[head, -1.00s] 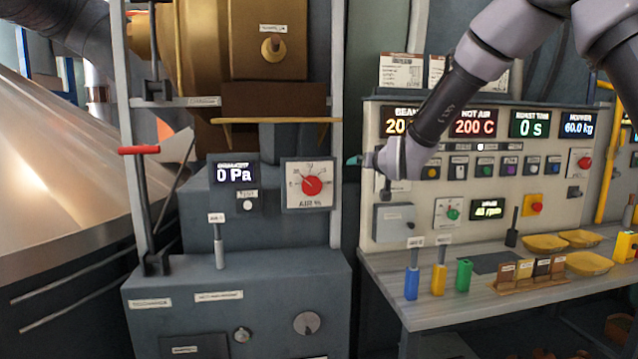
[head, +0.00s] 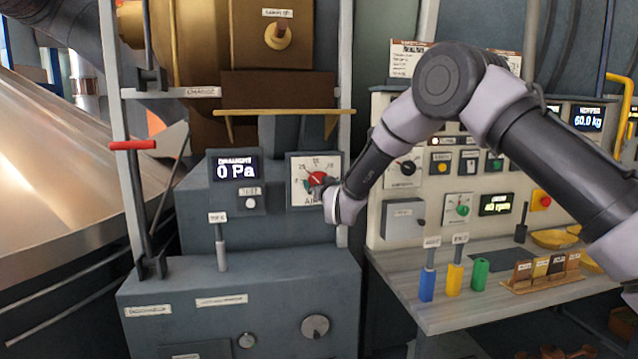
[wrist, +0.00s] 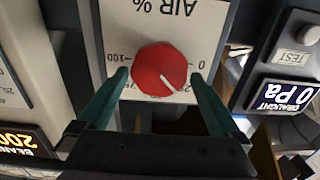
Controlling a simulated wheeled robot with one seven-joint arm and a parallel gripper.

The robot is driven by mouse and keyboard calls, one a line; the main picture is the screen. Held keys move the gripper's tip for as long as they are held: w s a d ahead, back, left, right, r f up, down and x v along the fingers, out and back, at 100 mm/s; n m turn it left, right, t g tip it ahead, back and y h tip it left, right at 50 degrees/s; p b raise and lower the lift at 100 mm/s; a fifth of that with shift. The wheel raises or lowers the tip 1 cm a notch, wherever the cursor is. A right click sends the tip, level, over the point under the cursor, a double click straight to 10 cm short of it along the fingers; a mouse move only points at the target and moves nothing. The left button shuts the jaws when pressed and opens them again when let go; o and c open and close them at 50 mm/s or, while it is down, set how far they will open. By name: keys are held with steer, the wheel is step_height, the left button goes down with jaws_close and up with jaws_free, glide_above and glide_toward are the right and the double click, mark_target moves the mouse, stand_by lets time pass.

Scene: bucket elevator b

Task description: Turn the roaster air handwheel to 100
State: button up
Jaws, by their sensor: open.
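The roaster air handwheel is a red round knob (head: 317,179) on a white dial plate marked AIR % (head: 301,198). In the wrist view, which is upside down, the knob (wrist: 160,68) sits between 100 at left and 0 at right. Its white pointer line slants to the lower right, roughly toward the 25 side. My gripper (wrist: 158,77) is open, with one green finger on each side of the knob. I cannot tell whether the fingers touch it. In the head view my wrist partly covers the dial's lower right.
A draught display (head: 236,170) reads 0 Pa left of the dial, with a test button (head: 250,202) below it. A yellow bar (head: 284,112) runs above the dial. A control panel (head: 385,215) and bench (head: 440,315) with coloured-handled tools stand at right.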

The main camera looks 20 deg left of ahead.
steer(key=shift+x, duration=1.2)
steer(key=c, duration=1.1)
